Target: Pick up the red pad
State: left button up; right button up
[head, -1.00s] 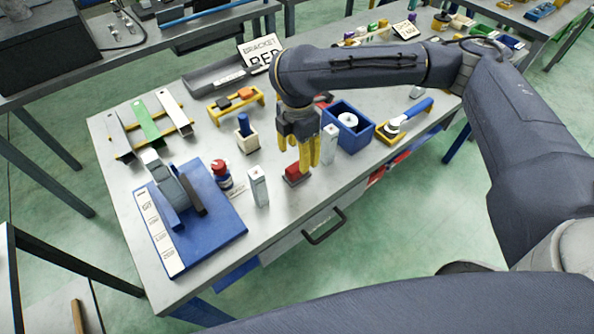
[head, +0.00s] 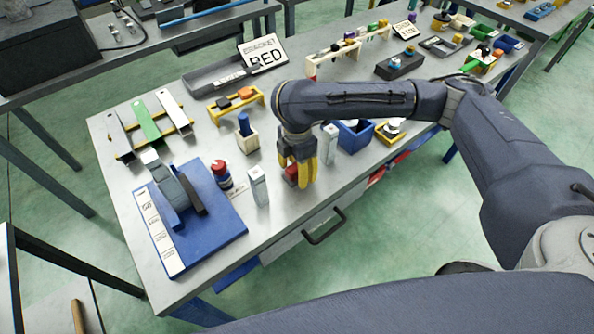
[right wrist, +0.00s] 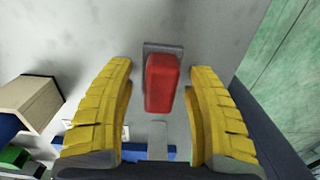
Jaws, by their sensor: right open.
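The red pad (right wrist: 161,82) lies on a small grey base on the table. In the right wrist view it sits between the two yellow fingers of my right gripper (right wrist: 160,110), with a gap on both sides. In the head view the red pad (head: 291,172) is partly hidden behind the fingers of my right gripper (head: 298,180), which points down over it near the table's front edge. My right gripper is open and empty. My left gripper is not in view.
A white upright block (head: 328,143) and a blue bin (head: 356,136) stand just right of the gripper. Another white block (head: 258,186), a red-capped bottle (head: 221,173) and a blue fixture board (head: 212,240) are to its left. A drawer handle (head: 324,226) sticks out below the front edge.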

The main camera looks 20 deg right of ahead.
aim_at(297, 166)
jog(key=shift+c, duration=0.5)
grip_shut()
notch_tip(297, 166, up, 20)
dwell(1.0)
